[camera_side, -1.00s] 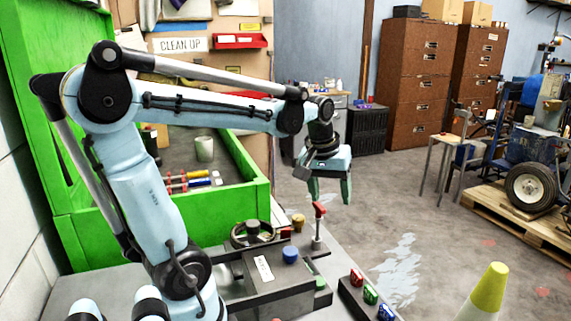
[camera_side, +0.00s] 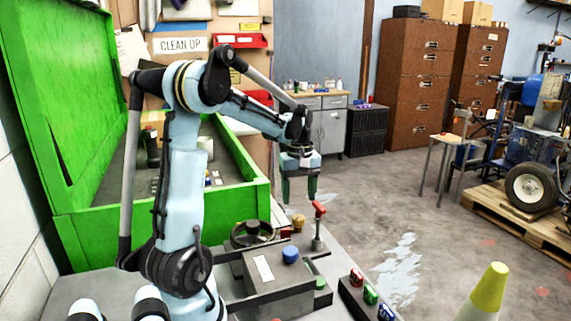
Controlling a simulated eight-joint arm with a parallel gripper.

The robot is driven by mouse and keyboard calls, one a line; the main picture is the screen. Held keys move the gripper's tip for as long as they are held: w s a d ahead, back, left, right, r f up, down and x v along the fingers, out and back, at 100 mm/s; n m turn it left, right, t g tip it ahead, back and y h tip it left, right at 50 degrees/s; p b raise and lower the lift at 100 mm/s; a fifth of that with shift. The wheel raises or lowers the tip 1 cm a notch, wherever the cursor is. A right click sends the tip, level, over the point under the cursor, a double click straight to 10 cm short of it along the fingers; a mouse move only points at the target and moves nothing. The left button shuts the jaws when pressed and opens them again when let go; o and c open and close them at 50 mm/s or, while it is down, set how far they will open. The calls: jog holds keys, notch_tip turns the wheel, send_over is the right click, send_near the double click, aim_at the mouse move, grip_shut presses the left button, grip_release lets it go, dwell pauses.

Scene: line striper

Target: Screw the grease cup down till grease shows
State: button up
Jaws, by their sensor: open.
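A small brass-coloured cap (camera_side: 298,222), which looks like the grease cup, stands at the back of the grey machine (camera_side: 280,280). No grease can be made out on it at this size. My gripper (camera_side: 298,199) points down with its green-grey fingers apart, a little above the cap in the picture. It holds nothing. I cannot tell from this one view whether it is exactly over the cap.
A red-knobbed lever (camera_side: 318,210) stands close right of my gripper. A dark handwheel (camera_side: 254,233), a blue knob (camera_side: 290,254) and a green knob (camera_side: 320,283) are nearby. A button box (camera_side: 367,297) and a yellow-tipped cone (camera_side: 490,285) are at the front right.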

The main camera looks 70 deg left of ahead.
aim_at(298, 217)
notch_tip(298, 217, down, 6)
jog(key=shift+f, duration=0.25)
jog(key=c, duration=1)
jog(key=shift+c, duration=0.2)
jog(key=shift+m, duration=0.3)
jog(key=shift+m, duration=2.8)
jog(key=o, duration=1)
jog(key=shift+o, duration=0.2)
